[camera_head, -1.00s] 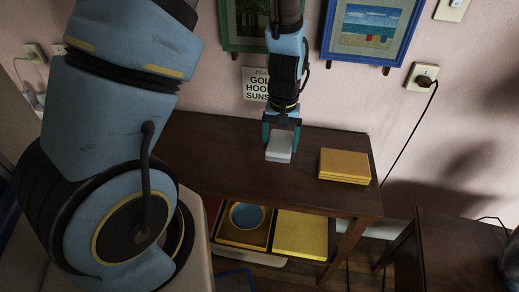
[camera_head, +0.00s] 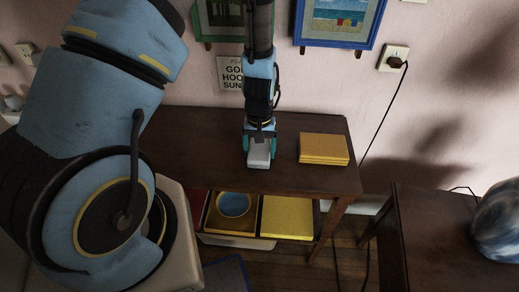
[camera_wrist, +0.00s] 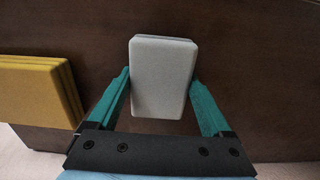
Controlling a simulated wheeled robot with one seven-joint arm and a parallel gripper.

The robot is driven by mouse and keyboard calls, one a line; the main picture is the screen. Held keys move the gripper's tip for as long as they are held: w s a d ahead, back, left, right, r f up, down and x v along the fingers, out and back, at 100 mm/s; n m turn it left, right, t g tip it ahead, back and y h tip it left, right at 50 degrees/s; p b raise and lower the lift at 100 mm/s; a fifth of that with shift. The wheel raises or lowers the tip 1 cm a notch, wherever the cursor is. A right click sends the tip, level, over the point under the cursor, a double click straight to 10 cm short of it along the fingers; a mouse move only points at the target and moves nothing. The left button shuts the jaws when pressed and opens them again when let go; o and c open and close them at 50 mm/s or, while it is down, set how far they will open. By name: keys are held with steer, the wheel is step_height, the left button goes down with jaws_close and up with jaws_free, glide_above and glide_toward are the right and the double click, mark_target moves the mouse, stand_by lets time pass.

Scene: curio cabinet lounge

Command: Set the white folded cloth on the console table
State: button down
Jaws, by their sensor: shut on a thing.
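The white folded cloth (camera_head: 259,160) is a small pale block between the fingers of my gripper (camera_head: 260,140), over the dark brown console table (camera_head: 200,150). In the wrist view the cloth (camera_wrist: 163,75) lies between the two teal fingertips of my gripper (camera_wrist: 160,85), which touch its sides. My gripper points down and is shut on the cloth. The cloth is at or just above the tabletop; I cannot tell whether its underside touches the wood.
A yellow folded stack (camera_head: 324,149) lies on the table right of the cloth. Below are a tray with a blue bowl (camera_head: 234,204) and a yellow item (camera_head: 287,216). Another dark table (camera_head: 430,240) with a blue-white round object (camera_head: 500,222) stands at right. Bare tabletop lies left of my gripper.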

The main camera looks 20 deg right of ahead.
mark_target(260, 150)
steer(key=shift+f, duration=0.15)
jaws_free()
step_height(260, 150, up, 12)
steer(key=b, duration=0.3)
steer(key=a+r+n, duration=0.1)
steer(key=a+r, duration=0.2)
steer(key=a, duration=0.5)
steer(key=w+a+r+n+t, duration=0.1)
steer(key=a+r, duration=0.3)
steer(key=a, duration=0.5)
steer(key=a+r+n, duration=0.1)
steer(key=a+r, duration=0.2)
steer(key=a, duration=0.5)
steer(key=shift+w+a+r+n+t, duration=0.15)
steer(key=shift+r+n+t, duration=0.15)
steer(key=shift+r+n, duration=0.1)
